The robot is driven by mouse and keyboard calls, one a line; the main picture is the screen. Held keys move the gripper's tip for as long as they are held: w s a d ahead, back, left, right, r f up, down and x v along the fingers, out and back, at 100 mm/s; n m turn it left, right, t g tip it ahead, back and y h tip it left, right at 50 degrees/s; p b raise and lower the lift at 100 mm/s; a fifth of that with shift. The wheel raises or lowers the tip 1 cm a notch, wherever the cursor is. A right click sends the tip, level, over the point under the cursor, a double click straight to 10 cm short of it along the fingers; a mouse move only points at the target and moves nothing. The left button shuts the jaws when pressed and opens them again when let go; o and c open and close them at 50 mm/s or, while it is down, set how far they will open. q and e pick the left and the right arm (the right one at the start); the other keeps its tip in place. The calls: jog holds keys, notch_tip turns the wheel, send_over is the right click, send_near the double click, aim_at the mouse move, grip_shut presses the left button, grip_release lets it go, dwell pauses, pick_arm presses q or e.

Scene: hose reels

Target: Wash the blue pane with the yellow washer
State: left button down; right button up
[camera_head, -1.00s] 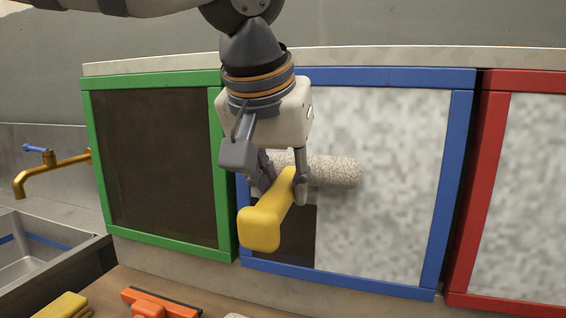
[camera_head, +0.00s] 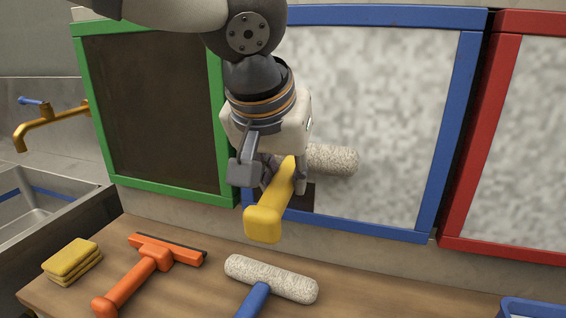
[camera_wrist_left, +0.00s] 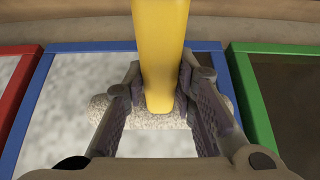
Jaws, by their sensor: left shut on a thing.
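My left gripper (camera_head: 277,175) is shut on the yellow handle of the yellow washer (camera_head: 266,215), and its handle end points toward the camera. The washer's fuzzy speckled roller (camera_head: 333,160) lies along the lower left part of the blue pane (camera_head: 385,110), seemingly against it. The pane is mostly covered in mottled white-grey; a dark patch (camera_head: 305,195) shows at its lower left, next to the gripper. In the left wrist view the yellow handle (camera_wrist_left: 160,50) sits between both fingers, with the roller (camera_wrist_left: 105,112) across behind them. My right gripper is not in view.
A green-framed dark pane (camera_head: 150,110) stands left, a red-framed whitish pane (camera_head: 520,130) right. On the wooden counter lie yellow sponges (camera_head: 72,258), an orange squeegee (camera_head: 150,265) and a blue-handled roller washer (camera_head: 270,280). A sink (camera_head: 40,210) with a brass tap (camera_head: 50,122) is at left.

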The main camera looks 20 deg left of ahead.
pick_arm(q)
notch_tip(320, 180, down, 10)
jog(key=shift+f, duration=0.15)
dwell(0.8)
jog(key=s, duration=0.6)
jog(key=shift+s+a, duration=0.15)
jog(key=shift+s, duration=0.25)
dwell(1.4)
